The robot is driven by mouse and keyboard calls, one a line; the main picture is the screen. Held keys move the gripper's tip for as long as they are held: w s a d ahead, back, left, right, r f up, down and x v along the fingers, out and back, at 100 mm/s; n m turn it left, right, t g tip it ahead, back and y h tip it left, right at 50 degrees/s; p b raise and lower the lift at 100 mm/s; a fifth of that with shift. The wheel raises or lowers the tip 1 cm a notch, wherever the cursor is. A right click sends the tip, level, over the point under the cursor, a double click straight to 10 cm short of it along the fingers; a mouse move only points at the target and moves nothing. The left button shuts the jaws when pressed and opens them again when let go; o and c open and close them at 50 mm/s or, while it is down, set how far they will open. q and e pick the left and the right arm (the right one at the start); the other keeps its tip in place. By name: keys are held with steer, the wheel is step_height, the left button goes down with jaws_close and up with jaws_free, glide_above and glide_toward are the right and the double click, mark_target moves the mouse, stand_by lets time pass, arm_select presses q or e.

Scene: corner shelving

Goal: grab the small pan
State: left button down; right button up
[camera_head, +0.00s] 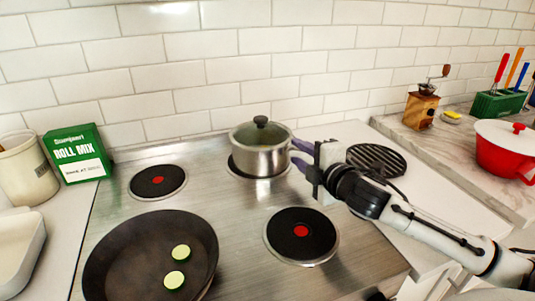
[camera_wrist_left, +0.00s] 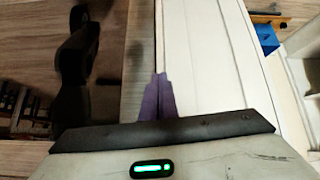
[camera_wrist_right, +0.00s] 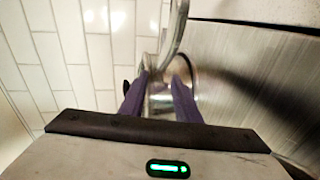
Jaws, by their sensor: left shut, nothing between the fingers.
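The small steel pan (camera_head: 262,158) with a glass lid and black knob stands on the back burner in the head view. Part of its metal shows between the fingers in the right wrist view (camera_wrist_right: 160,92). My right gripper (camera_head: 296,154) is at the pan's right side, its two purple fingers apart and pointing at it. In the right wrist view the fingers (camera_wrist_right: 158,88) are spread. Whether they touch the pan or its handle I cannot tell. My left gripper (camera_wrist_left: 158,82) shows only in the left wrist view, shut and empty, away from the pan.
A large black frying pan (camera_head: 130,250) with two green slices sits front left on the steel cooktop (camera_head: 225,220). Free burners are at back left (camera_head: 158,181) and front right (camera_head: 302,236). A green box (camera_head: 75,155), a black trivet (camera_head: 376,158) and a red pot (camera_head: 503,155) stand around.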

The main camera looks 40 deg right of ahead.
steer(key=shift+w+d+f, duration=0.1)
steer(key=shift+w, duration=0.4)
jaws_close()
steer(key=shift+f, duration=0.1)
stand_by(0.9)
steer(key=shift+r, duration=0.25)
